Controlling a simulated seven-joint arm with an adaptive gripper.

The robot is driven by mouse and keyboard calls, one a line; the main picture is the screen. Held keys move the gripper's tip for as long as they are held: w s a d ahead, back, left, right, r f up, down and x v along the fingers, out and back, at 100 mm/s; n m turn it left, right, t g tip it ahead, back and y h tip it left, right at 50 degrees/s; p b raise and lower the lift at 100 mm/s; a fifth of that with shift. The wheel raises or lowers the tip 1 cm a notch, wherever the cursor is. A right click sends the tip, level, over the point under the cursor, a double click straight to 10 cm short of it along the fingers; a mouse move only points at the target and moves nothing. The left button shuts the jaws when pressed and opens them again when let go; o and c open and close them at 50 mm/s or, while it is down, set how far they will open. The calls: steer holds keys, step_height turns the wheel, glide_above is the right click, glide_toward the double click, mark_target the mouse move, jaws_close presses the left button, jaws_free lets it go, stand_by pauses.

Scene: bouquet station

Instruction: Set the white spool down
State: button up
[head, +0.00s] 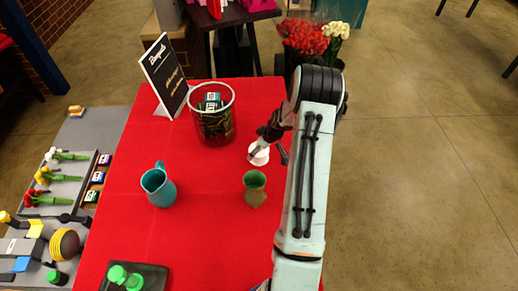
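The white spool (260,158) is on or just above the red-covered table, right of the glass bin; I cannot tell whether its underside touches the cloth. My gripper (268,156) is right over it, reaching down from the upper right. Its dark fingers are spread, one over the spool's left side and the other to its right. A gap shows between the right finger and the spool. The fingers hide part of the spool's top.
A glass bin (213,127) stands behind left, with a black sign (165,75) beyond it. A green vase (255,189) stands close in front, a teal pitcher (159,186) to the left. A black tray (153,275) lies at the front. Red cloth (210,225) between them is clear.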

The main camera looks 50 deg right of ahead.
steer(key=shift+f, duration=0.1)
steer(key=o, duration=1.2)
steer(key=shift+c, duration=0.2)
steer(key=v, duration=1.2)
steer(key=a+r+n+g+y, duration=0.1)
steer(key=a+r, duration=0.3)
steer(key=a, duration=0.5)
steer(key=a+r+g, duration=0.1)
steer(key=a+r, duration=0.3)
steer(key=a, duration=0.4)
steer(key=s+a+r+g, duration=0.1)
steer(key=s+a, duration=0.6)
steer(key=a, duration=0.1)
steer(key=s+a+r+g, duration=0.1)
steer(key=s+a+r, duration=0.1)
steer(key=s+a, duration=0.6)
steer(key=shift+s+r+g, duration=0.3)
steer(key=shift+g, duration=0.1)
